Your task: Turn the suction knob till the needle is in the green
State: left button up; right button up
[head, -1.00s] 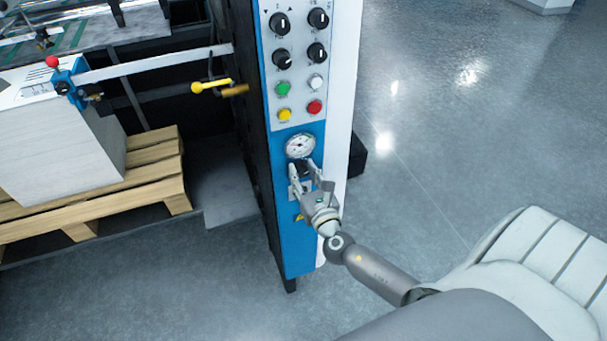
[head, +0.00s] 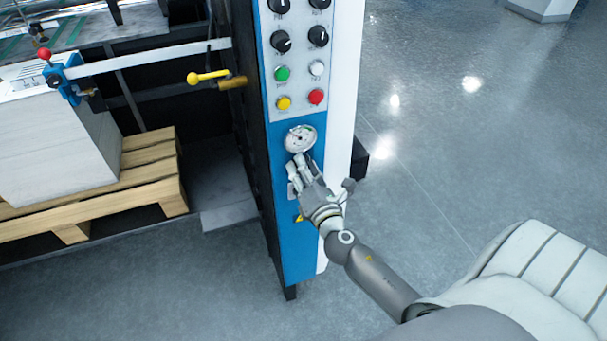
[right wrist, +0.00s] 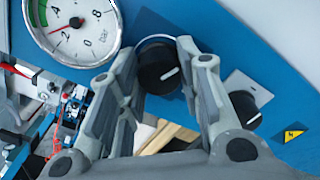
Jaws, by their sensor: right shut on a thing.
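A round dial gauge (head: 300,138) marked in bar sits on the blue panel, and it shows larger in the right wrist view (right wrist: 82,14). Its red needle points near the 2, just outside the green band on the rim. A black knob (right wrist: 157,70) with a white line is beside the gauge, between the fingers of my right gripper (right wrist: 160,58). My right gripper (head: 302,166) is shut on this knob, just below the gauge in the head view, and its fingers hide the knob there. My left gripper is not in view.
A second black knob (right wrist: 244,108) is close to the right finger, near a yellow warning label (right wrist: 293,136). Above the gauge are several dials and coloured buttons, including a red one (head: 316,97). A wooden pallet (head: 150,160) with a paper stack stands left.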

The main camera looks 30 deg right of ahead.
jog(key=m+b, duration=0.1)
jog(key=m, duration=0.3)
jog(key=shift+m, duration=0.4)
jog(key=shift+m+b, duration=0.3)
jog(key=shift+m, duration=1.9)
jog(key=o, duration=1)
jog(key=shift+o, duration=0.2)
jog(key=shift+s, duration=0.1)
jog(key=v, duration=1.2)
jog(key=shift+a+r, duration=0.1)
